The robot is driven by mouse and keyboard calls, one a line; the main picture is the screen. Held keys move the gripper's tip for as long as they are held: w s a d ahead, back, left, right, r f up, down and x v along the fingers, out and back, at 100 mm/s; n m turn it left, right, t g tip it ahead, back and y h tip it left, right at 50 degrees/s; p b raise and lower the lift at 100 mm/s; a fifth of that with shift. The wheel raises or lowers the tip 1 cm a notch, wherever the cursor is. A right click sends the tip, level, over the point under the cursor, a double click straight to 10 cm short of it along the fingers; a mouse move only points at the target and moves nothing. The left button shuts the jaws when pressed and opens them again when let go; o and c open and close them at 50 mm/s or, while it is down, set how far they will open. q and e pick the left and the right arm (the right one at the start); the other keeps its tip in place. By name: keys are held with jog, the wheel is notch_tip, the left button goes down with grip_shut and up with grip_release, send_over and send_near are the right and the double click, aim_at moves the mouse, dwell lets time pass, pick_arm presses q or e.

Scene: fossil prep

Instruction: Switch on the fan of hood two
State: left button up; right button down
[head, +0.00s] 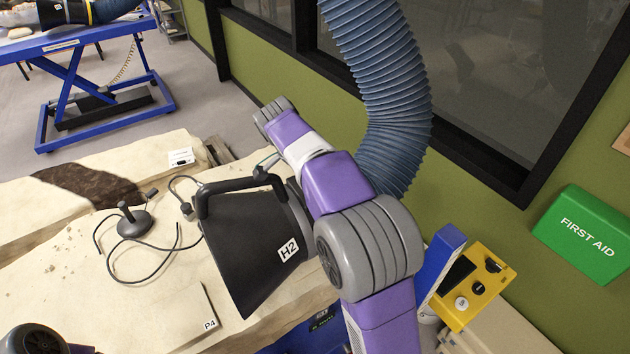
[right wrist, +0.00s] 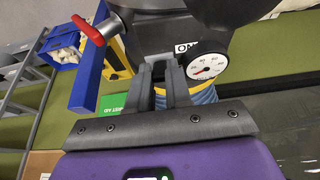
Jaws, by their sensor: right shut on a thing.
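Hood two is the black hood marked H2 (head: 235,245) in the head view, with a black bar handle (head: 225,187) and a ribbed blue hose (head: 395,90). My purple right arm reaches across in front of the hose. My right gripper (right wrist: 163,75) is shut on a dark part of the hood in the right wrist view. Its fingertips are partly hidden against that part, so I cannot tell exactly which piece it is. Beside it are a partly covered ON label (right wrist: 184,47), a round white gauge (right wrist: 208,66) and a red-ended lever (right wrist: 88,30). My left gripper is out of view.
Pale rock slabs carry a dark stand (head: 132,220) with a cable and a P4 card (head: 209,323). A yellow box with knobs (head: 478,285) stands right of my arm. A green first aid box (head: 583,232) hangs on the wall. A blue lift table (head: 75,40) stands behind.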

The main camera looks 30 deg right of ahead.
jog(key=c, duration=1.3)
grip_release()
jog(key=shift+d, duration=0.15)
jog(key=shift+r, duration=0.1)
jog(key=v, duration=0.7)
jog(key=shift+r+p, duration=0.3)
